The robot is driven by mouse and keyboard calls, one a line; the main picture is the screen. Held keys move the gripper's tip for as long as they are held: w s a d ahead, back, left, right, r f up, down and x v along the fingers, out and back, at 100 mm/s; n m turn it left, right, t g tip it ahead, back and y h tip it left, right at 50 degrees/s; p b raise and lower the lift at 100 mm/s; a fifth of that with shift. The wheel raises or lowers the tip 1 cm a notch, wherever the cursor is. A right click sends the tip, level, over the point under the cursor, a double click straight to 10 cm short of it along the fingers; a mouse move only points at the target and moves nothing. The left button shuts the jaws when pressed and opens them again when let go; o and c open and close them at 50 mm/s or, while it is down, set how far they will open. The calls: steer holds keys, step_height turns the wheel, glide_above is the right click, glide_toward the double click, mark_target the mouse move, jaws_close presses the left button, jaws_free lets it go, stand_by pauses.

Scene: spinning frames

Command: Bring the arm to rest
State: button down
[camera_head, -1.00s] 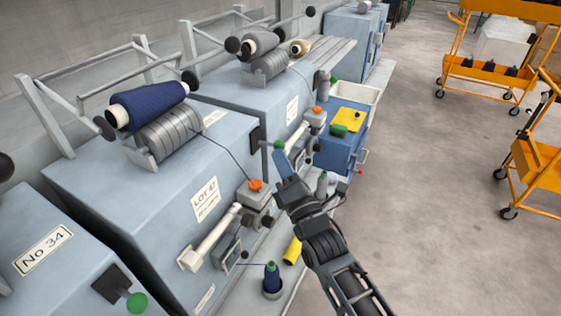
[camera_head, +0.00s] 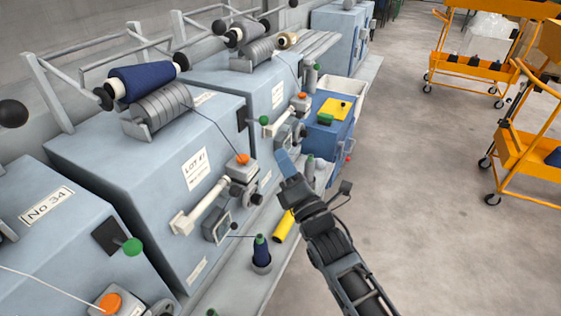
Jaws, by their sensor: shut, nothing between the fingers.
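My gripper (camera_head: 284,160) is at the end of my dark arm, in the middle of the head view. Its blue fingers are together, with nothing seen between them. It is held up in front of the row of blue-grey spinning machines, with the arm reaching up from the bottom right. The machine marked LOT 47 (camera_head: 130,165) stands to its left, with a dark blue yarn package (camera_head: 147,80) lying on its grooved drum (camera_head: 160,110). A dark blue bobbin (camera_head: 261,250) stands upright on the ledge below, left of my arm.
A yellow tube (camera_head: 284,226) lies on the ledge close beside my arm. A blue cabinet (camera_head: 325,135) with a yellow top piece stands just beyond my gripper. Orange trolleys (camera_head: 475,63) stand at the far right. The grey floor (camera_head: 420,220) right of my arm is clear.

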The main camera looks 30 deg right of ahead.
steer(key=shift+s, duration=0.4)
steer(key=shift+f, duration=0.1)
steer(key=s+a+f+m+g, duration=0.1)
steer(key=s+f+m, duration=0.15)
steer(key=s, duration=0.55)
steer(key=s+f+m+g, duration=0.15)
steer(key=s+m, duration=0.25)
steer(key=s, duration=0.4)
steer(key=s+a+f+m+g, duration=0.1)
steer(key=s+f+m, duration=0.25)
steer(key=s, duration=0.45)
steer(key=s+r+m+g, duration=0.1)
steer(key=s+r+m, duration=0.2)
steer(key=s, duration=0.4)
steer(key=s+a+r+m+g, duration=0.1)
steer(key=s+r+m, duration=0.2)
steer(key=s+m, duration=0.3)
steer(key=s+r+m+g, duration=0.1)
steer(key=s+m, duration=0.3)
steer(key=s, duration=0.4)
steer(key=shift+a+r+m+g+y, duration=0.3)
steer(key=shift+a+r+g+y, duration=0.1)
steer(key=shift+r, duration=0.5)
